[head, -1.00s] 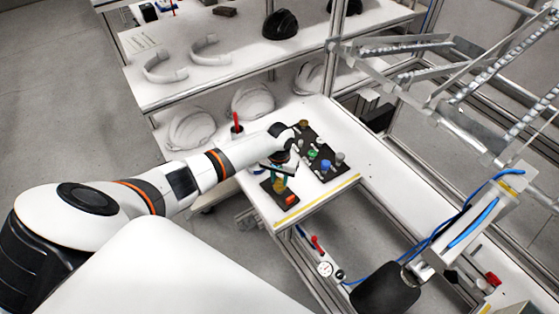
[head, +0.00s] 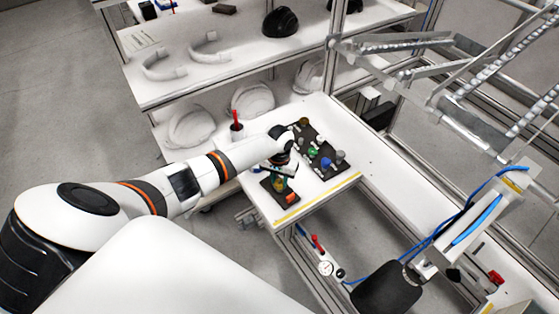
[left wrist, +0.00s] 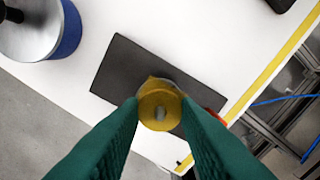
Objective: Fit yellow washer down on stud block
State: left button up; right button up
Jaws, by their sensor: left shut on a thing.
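The yellow washer (left wrist: 154,97) is between the tips of my left gripper (left wrist: 160,110) in the left wrist view. The gripper is shut on it. A grey stud end shows in the washer's opening; I cannot tell how far down the washer is on it. The dark stud block (left wrist: 125,72) lies flat below on the white table and is partly hidden by the washer and fingers. In the head view, the block (head: 268,188) is near the table's front edge, with my left gripper (head: 282,174) just above it. My right gripper is not in view.
An orange-red piece (head: 291,198) is at the block's near end. Behind it, a dark board (head: 326,170) bears several pieces, including a blue one (head: 326,162) and a green one (head: 313,153). A cup with a red-handled tool (head: 236,128) stands at the left.

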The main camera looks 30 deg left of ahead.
pick_arm(q)
jog(key=shift+f, duration=0.25)
jog(key=o, duration=1)
notch_tip(320, 180, up, 12)
jog(key=b, duration=0.1)
jog(key=shift+b, duration=0.3)
jog(key=shift+a, duration=0.1)
